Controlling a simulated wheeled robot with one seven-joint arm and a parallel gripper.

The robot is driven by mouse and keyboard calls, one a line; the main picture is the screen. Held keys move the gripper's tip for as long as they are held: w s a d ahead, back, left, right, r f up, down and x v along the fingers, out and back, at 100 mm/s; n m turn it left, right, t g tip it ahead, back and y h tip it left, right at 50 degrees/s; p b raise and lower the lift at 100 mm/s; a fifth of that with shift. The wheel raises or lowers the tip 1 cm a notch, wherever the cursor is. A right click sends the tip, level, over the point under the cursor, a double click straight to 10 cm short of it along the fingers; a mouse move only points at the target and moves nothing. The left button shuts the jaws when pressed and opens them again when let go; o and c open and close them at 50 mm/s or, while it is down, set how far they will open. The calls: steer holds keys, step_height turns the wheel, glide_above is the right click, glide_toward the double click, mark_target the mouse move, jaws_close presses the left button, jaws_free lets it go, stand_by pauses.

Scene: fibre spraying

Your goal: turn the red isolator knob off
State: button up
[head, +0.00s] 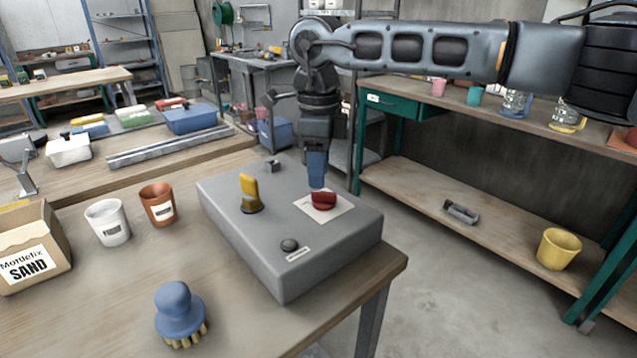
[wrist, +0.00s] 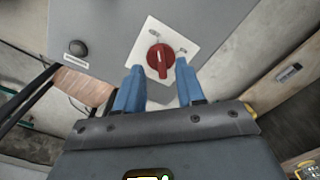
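The red isolator knob (head: 323,200) sits on a white plate (head: 341,209) on top of the grey control box (head: 330,250), on its right side. In the wrist view the knob (wrist: 161,60) shows a raised grip bar, pointing roughly up and down the picture, with a small mark on it. My gripper (head: 317,185) points down just above the knob. In the wrist view its two blue fingers (wrist: 158,72) are apart, one on each side of the knob's lower part. I cannot tell whether they touch it. Marks on the plate are too small to read.
A yellow lever (head: 250,193) and a dark round button (head: 289,245) are also on the box. A white cup (head: 108,222), a brown cup (head: 158,204), a sand carton (head: 30,250) and a blue brush (head: 180,312) stand left of it. The bench's right edge is close.

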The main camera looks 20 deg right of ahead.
mark_target(319, 192)
steer(key=shift+r, duration=1.95)
